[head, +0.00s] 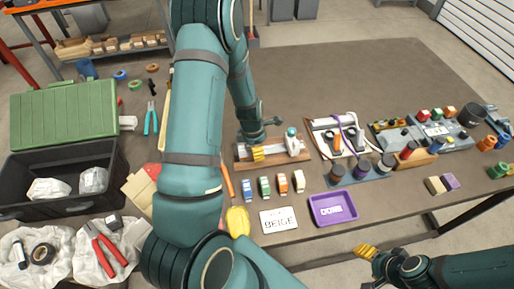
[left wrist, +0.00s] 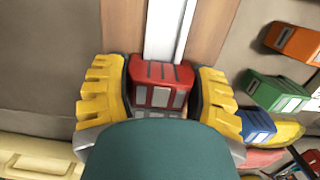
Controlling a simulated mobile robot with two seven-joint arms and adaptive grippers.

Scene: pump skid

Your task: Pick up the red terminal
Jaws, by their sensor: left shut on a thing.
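The red terminal (left wrist: 160,84) is between the two yellow fingers of my left gripper (left wrist: 160,92) in the left wrist view, and they are shut on it. In the head view my left gripper (head: 258,153) is over the wooden board (head: 243,165), and the red terminal is hidden there. The board carries a pale metal rail (left wrist: 166,28), which runs behind the terminal in the wrist view; I cannot tell whether they touch. My right gripper (head: 367,252) is at the lower right, off the table's front edge; its finger opening is unclear.
Blue (head: 247,188), green (head: 264,186) and orange (head: 282,184) terminals stand in a row in front of the board. A purple tray (head: 334,222) labelled DONE and a BEIGE card (head: 279,220) lie nearer the front edge. The table's back right is clear.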

